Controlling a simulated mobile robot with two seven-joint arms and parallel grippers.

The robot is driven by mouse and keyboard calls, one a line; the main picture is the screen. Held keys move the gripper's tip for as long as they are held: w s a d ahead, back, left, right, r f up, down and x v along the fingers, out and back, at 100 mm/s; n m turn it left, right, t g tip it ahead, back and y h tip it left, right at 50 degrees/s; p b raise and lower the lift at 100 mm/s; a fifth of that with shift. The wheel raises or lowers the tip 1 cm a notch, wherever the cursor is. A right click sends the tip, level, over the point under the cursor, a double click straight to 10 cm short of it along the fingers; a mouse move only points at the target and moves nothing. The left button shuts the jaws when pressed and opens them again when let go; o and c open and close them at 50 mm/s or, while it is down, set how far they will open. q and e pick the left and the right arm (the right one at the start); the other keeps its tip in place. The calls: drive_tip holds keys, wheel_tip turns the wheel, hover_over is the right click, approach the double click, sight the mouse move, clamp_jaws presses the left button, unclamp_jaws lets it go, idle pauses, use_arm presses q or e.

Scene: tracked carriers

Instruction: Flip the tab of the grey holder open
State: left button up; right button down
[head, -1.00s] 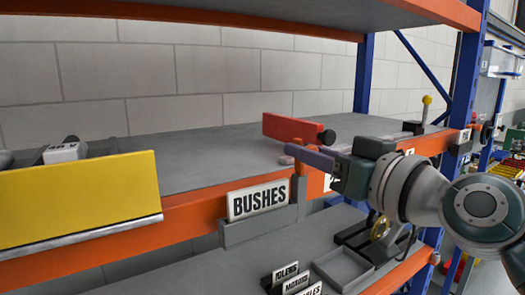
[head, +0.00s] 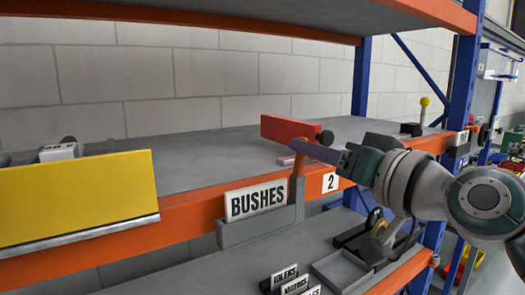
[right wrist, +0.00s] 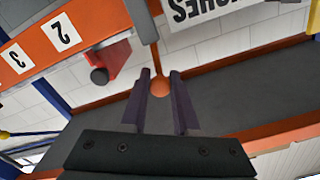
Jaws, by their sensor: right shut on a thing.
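The grey holder (head: 258,229) is fixed to the front of the orange shelf beam and carries a white card reading BUSHES (head: 257,199). An orange tab (head: 298,184) stands upright at the holder's right end. In the right wrist view the tab is a stem (right wrist: 146,22) ending in a round knob (right wrist: 160,85). My right gripper (head: 299,148) reaches in from the right and is shut on the tab near its top. In the right wrist view its two dark fingers (right wrist: 160,80) lie either side of the knob. My left gripper is not in view.
A red block with a black knob (head: 290,131) stands on the shelf just behind my right fingers. A yellow panel (head: 80,192) fronts the shelf at left. A yellow-topped lever (head: 424,108) is at far right. Labelled bins and a grey tray (head: 340,270) sit below.

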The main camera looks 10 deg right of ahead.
drive_tip(key=c, duration=0.7)
unclamp_jaws()
drive_tip(key=shift+o, duration=0.2)
drive_tip(key=b+v, duration=0.3)
drive_tip(key=v, duration=0.7)
